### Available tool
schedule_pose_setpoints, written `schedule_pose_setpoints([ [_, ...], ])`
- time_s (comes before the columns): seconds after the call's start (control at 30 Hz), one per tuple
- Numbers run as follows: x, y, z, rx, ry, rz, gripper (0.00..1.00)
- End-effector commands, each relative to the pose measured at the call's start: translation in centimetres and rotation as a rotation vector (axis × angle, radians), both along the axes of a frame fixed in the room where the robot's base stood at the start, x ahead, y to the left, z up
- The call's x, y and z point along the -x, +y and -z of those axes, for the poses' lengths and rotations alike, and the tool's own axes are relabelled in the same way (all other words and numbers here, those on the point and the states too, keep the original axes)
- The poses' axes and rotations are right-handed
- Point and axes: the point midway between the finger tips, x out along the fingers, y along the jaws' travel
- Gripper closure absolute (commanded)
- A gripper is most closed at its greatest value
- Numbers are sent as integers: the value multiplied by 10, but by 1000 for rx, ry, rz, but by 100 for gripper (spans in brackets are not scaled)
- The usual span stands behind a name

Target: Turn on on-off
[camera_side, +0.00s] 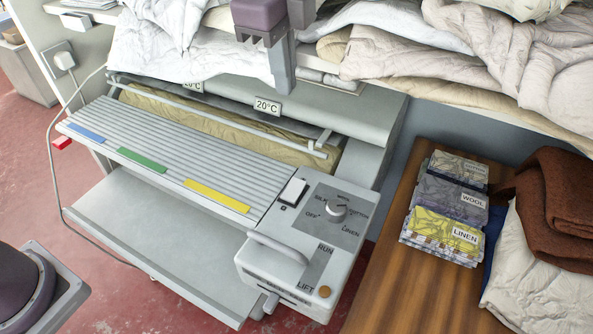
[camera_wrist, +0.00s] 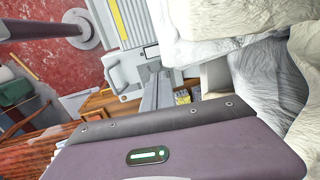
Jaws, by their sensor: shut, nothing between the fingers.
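The rotary ironer (camera_side: 225,262) has a control box at its right end. A white rocker switch (camera_side: 293,191) in a dark frame sits at the box's back left; I cannot read its on or off position.
Crumpled white cloth (camera_side: 185,50) lies on the shelf behind. Labelled fabric packs (camera_side: 445,208) lie on the wooden table (camera_side: 400,290) at right.

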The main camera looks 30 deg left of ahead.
Motion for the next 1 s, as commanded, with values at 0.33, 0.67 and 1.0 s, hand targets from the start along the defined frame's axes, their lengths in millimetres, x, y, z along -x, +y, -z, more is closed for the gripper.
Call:
schedule_pose_setpoints([
  [0.33,-3,1,28,-2,5,-2,100],
  [0.67,-15,1,100,-2,4,-3,100],
  [1.0,-26,1,174,-1,3,-4,100],
])
